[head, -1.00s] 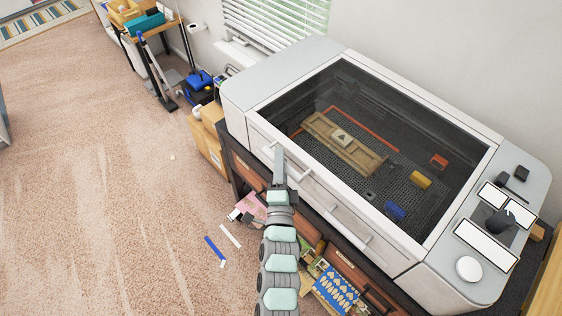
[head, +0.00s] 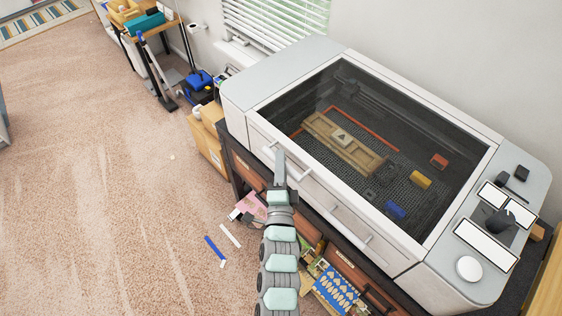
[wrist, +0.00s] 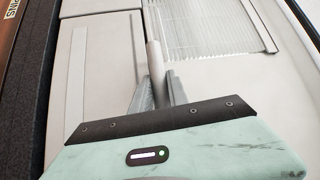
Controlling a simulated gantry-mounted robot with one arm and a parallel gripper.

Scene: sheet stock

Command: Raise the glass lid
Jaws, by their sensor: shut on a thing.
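The glass lid (head: 440,150) is a dark, see-through pane in a light frame on top of a large white machine. It lies closed over the machine's bed. A bar handle (head: 297,160) sticks out from the machine's front, near its left end. My gripper (head: 281,178) is at the front left of the machine. In the wrist view my gripper (wrist: 158,92) has its two fingers on either side of the pale handle bar (wrist: 154,56) and is shut on it. The fingers hide part of the bar.
Under the glass lie a wooden piece (head: 322,131), a yellow roll (head: 421,179) and a blue piece (head: 395,210). Carpet to the left is mostly clear.

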